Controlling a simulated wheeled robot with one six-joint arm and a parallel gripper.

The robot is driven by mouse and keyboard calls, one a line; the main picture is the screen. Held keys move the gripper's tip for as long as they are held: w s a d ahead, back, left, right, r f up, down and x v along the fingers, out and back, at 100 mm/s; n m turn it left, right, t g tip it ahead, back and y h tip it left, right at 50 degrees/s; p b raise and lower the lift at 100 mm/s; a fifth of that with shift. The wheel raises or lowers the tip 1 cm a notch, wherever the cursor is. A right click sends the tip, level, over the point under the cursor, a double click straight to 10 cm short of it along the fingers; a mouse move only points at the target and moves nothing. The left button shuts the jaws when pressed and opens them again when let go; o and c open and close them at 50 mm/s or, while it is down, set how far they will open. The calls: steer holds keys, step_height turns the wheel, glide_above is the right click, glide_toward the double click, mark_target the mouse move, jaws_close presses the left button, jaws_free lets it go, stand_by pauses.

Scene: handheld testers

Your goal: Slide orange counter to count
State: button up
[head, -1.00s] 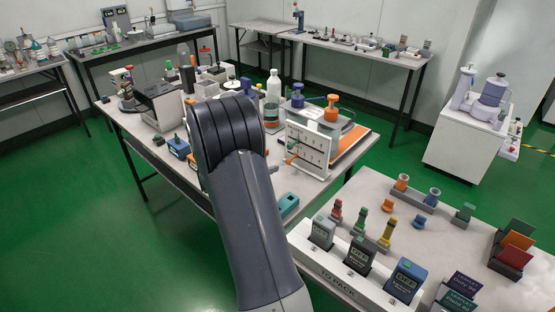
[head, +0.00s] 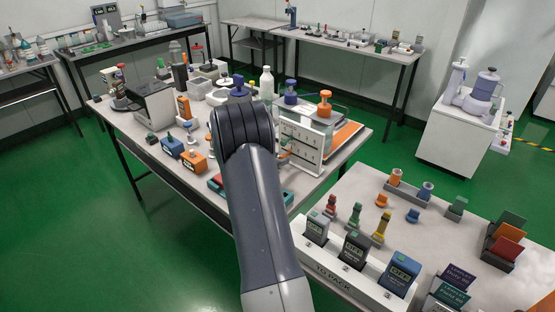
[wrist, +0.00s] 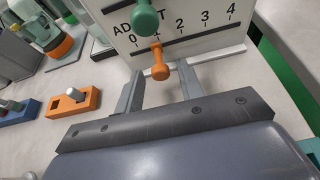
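The white counter panel (wrist: 195,28) fills the top of the wrist view, with "ADJUST" partly hidden and a row of numbers 0 to 4. The orange counter (wrist: 160,66) is a knob sticking out from the lower slot, about below the 1. A green knob (wrist: 146,18) sits just above it and hides part of the lettering. My gripper (wrist: 160,82) is open, one finger on each side of the orange counter, neither visibly touching it. In the head view the panel (head: 303,143) stands right of my arm, which hides the gripper.
An orange block (wrist: 73,103) and a blue block (wrist: 20,112) lie left of the gripper in the wrist view. In the head view a bottle (head: 267,84) and an orange-topped pump (head: 325,103) stand behind the panel. A display rack (head: 335,275) stands on the nearer table.

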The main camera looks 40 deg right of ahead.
jaws_close()
steer(key=shift+f, duration=0.1)
stand_by(0.3)
steer(key=shift+s+b, duration=0.3)
steer(key=shift+b, duration=0.3)
steer(key=shift+o, duration=0.7)
jaws_free()
steer(key=v, duration=1.1)
steer(key=shift+d, duration=0.15)
